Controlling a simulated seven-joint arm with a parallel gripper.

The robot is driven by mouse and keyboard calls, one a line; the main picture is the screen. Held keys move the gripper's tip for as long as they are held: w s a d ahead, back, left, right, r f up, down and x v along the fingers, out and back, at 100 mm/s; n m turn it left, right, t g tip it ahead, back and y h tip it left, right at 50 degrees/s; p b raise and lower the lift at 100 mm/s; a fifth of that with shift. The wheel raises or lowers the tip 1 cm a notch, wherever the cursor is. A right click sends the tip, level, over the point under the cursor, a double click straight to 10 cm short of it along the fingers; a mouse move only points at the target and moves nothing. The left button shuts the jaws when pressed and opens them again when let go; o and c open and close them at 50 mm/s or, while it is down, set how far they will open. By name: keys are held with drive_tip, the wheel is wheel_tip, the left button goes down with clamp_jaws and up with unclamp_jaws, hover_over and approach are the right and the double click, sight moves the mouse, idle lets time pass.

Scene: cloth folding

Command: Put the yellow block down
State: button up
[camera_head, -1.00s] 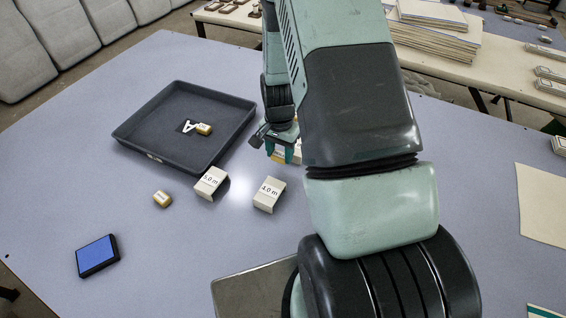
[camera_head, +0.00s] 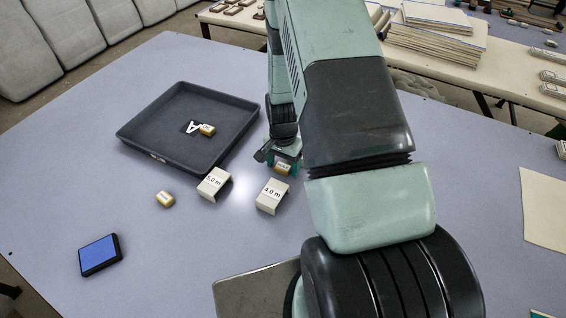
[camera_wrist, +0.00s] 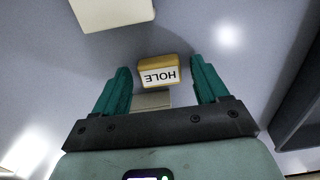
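A yellow block (camera_head: 283,169) with a white label sits at my gripper (camera_head: 285,163), right of the tray. In the wrist view the yellow block (camera_wrist: 158,73) reads HOLE and lies between the two teal fingertips of my gripper (camera_wrist: 160,75). A narrow gap shows on each side, so the fingers look open around it. Whether its underside rests on the table cannot be told for certain. Another yellow block (camera_head: 165,199) lies on the table at left. A third yellow block (camera_head: 207,130) is in the tray beside a letter A card (camera_head: 190,127).
A dark tray (camera_head: 150,150) stands left of my gripper. White bracket-like pieces marked 5.0 m (camera_head: 213,184) and 4.0 m (camera_head: 272,196) stand in front. A blue pad (camera_head: 99,255) lies at front left.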

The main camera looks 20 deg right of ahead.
wheel_tip(320, 180, up, 12)
wheel_tip(320, 180, up, 9)
drive_tip(key=n+t, duration=0.1)
drive_tip(key=n, duration=0.1)
hover_over(283, 166)
drive_tip(key=a, duration=0.1)
drive_tip(key=s+a+r+n+t, duration=0.1)
drive_tip(key=s+a+r+n, duration=0.1)
drive_tip(key=s+r, duration=0.5)
drive_tip(key=s+a+r+n+t, duration=0.2)
drive_tip(key=s+r, duration=0.5)
drive_tip(key=r, duration=0.6)
drive_tip(key=shift+s+n, duration=0.4)
drive_tip(key=shift+n, duration=0.2)
drive_tip(key=s+r, duration=0.1)
drive_tip(key=s, duration=0.1)
drive_tip(key=s+n+t, duration=0.1)
drive_tip(key=s, duration=0.1)
drive_tip(key=s+r+n, duration=0.1)
drive_tip(key=s, duration=0.2)
drive_tip(key=shift+a+r+t, duration=0.3)
drive_tip(key=shift+a+r, duration=0.05)
drive_tip(key=shift+c, duration=0.6)
drive_tip(key=shift+s, duration=0.2)
drive_tip(key=c, duration=0.4)
